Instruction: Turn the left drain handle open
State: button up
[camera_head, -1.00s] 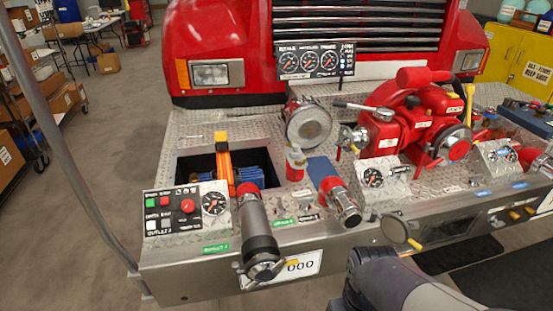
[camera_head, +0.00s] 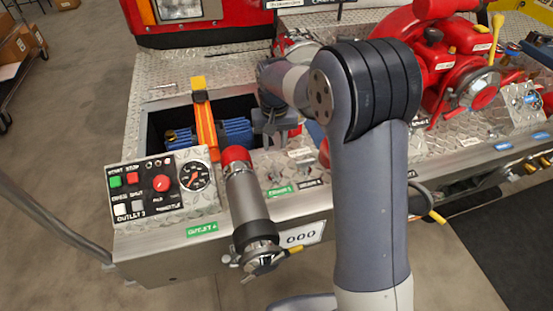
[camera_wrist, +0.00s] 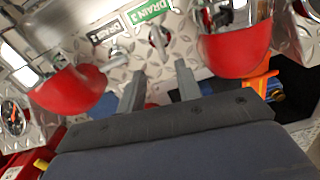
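Two small metal drain handles sit on the bumper's diamond plate between the two red-collared outlets. The left drain handle (camera_head: 276,176) is behind a green label; in the wrist view it (camera_wrist: 158,38) shows beside the green "DRAIN 3" label (camera_wrist: 150,11). The other drain handle (camera_wrist: 117,56) is by a black label (camera_wrist: 104,33). My gripper (camera_head: 272,136) is above the plate just behind the left handle. In the wrist view its two fingers (camera_wrist: 159,86) are apart and empty, pointing toward the left handle, with a gap between.
The left outlet pipe (camera_head: 246,205) with a red collar stands left of the handles. Another red collar (camera_wrist: 65,91) is on their other side. An open recess with an orange strap (camera_head: 205,120) and blue hoses lies behind. A control panel (camera_head: 160,188) is at left.

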aim_at(275, 167)
notch_tip(275, 167, down, 10)
jog(key=shift+f+p, duration=0.15)
jog(key=shift+p, duration=0.15)
jog(key=shift+s, duration=0.1)
grip_shut()
dwell(0.3)
